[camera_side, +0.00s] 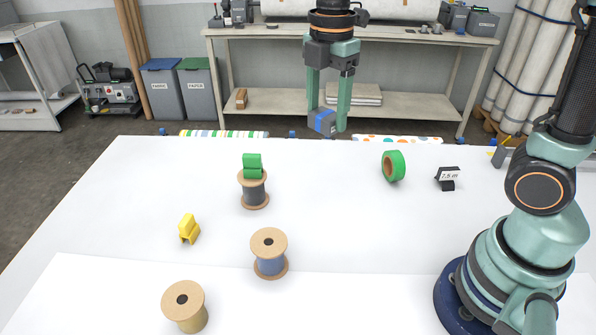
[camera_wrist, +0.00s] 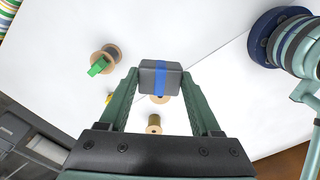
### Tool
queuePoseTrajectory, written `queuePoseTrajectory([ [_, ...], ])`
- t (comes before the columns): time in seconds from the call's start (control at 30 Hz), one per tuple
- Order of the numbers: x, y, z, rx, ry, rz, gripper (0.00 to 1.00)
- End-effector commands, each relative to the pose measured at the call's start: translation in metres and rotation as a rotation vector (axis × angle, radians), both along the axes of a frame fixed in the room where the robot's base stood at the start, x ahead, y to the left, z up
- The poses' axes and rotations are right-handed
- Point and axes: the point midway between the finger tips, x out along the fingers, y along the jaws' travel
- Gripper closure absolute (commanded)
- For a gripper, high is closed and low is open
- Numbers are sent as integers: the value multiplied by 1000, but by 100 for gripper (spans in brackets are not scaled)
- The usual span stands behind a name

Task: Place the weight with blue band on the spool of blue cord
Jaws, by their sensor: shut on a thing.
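The weight with blue band (camera_side: 322,122) is a dark grey block with a blue stripe. My gripper (camera_side: 329,119) is shut on it and holds it high above the far part of the white table. In the wrist view the weight (camera_wrist: 148,76) sits between both fingers of my gripper (camera_wrist: 160,80). The spool of blue cord (camera_side: 270,266) stands upright on the table, nearer the side camera, with nothing on its tan top. In the wrist view it (camera_wrist: 160,100) is mostly hidden behind the weight.
A dark-cord spool (camera_side: 255,195) carries a green block (camera_side: 252,165). A tan-cord spool (camera_side: 187,312) stands at the front.

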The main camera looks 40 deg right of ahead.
Motion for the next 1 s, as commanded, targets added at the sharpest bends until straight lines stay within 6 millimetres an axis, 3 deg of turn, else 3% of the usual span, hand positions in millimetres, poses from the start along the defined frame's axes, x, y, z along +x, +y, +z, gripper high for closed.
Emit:
queuePoseTrajectory([
  [0.03, 2, 24, 7, 0, -3, 103, 100],
  [0.2, -2, 87, 25, 1, -3, 411, 100],
  [0.4, -14, 137, 38, 1, -2, 653, 100],
  [0.57, -20, 153, 41, 0, -2, 731, 100],
  [0.67, -21, 154, 30, 0, 1, 742, 100],
  [1.0, -22, 153, -48, -2, 5, 738, 100],
])
